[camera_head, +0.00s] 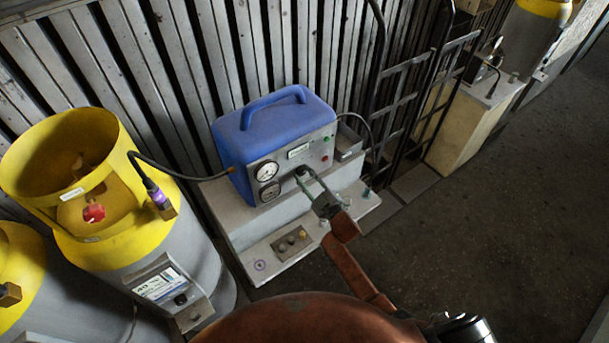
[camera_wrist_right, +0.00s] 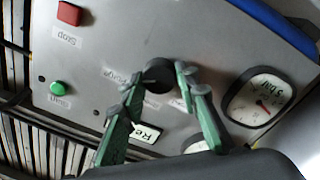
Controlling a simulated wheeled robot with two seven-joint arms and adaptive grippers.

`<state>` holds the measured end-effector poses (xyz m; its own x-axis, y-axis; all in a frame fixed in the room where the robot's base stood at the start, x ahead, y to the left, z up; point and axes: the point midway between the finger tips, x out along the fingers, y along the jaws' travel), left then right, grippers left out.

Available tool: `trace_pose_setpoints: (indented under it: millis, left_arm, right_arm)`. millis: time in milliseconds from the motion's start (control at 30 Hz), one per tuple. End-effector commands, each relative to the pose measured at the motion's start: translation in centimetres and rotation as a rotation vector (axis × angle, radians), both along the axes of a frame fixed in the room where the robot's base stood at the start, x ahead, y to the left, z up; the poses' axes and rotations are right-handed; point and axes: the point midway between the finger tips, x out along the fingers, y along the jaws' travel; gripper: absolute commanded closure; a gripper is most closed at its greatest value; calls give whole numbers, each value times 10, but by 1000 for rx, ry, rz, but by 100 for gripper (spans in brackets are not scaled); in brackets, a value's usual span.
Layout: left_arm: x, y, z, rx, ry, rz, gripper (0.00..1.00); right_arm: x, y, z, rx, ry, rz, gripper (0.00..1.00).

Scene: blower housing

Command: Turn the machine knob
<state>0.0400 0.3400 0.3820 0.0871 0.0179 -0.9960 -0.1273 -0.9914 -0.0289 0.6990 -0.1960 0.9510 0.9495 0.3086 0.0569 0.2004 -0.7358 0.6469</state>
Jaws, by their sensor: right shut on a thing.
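The machine (camera_head: 260,130) is a blue case with a handle and a grey front panel, standing on a grey plinth. Its black knob (camera_wrist_right: 159,75) sits on the panel, also seen in the wrist view beside the faint printed labels. My right gripper (camera_head: 304,176) reaches up to the panel from below. In the wrist view its two green fingers (camera_wrist_right: 155,82) stand on either side of the knob and are shut on it. In the head view the fingers partly hide the knob. My left gripper is in neither view.
Two round gauges (camera_head: 267,171) sit left of the knob in the head view. The wrist view shows a red stop button (camera_wrist_right: 69,13) and a green start button (camera_wrist_right: 57,88). A yellow-topped gas cylinder (camera_head: 130,230) stands left. A black hand truck (camera_head: 425,95) stands right; floor (camera_head: 480,220) is clear there.

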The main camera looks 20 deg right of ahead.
Motion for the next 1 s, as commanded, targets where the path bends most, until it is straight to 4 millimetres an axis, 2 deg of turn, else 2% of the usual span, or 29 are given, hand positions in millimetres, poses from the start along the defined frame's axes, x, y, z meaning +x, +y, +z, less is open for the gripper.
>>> trace_pose_setpoints:
  millis: [167,200,433,767,867,1000]
  left_arm:
    - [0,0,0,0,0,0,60]
    - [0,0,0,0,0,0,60]
    - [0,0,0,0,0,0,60]
    - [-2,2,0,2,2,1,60]
    - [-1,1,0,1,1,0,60]
    - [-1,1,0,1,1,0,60]
  right_arm:
    - [0,-1,-2,2,4,-1,95]
    - [0,-1,-2,1,3,-1,70]
    - [0,0,-1,1,2,0,54]
    - [-3,-1,-1,0,1,0,53]
    - [-12,-5,-2,-2,2,-1,53]
    - [-37,-13,-4,-3,3,-2,53]
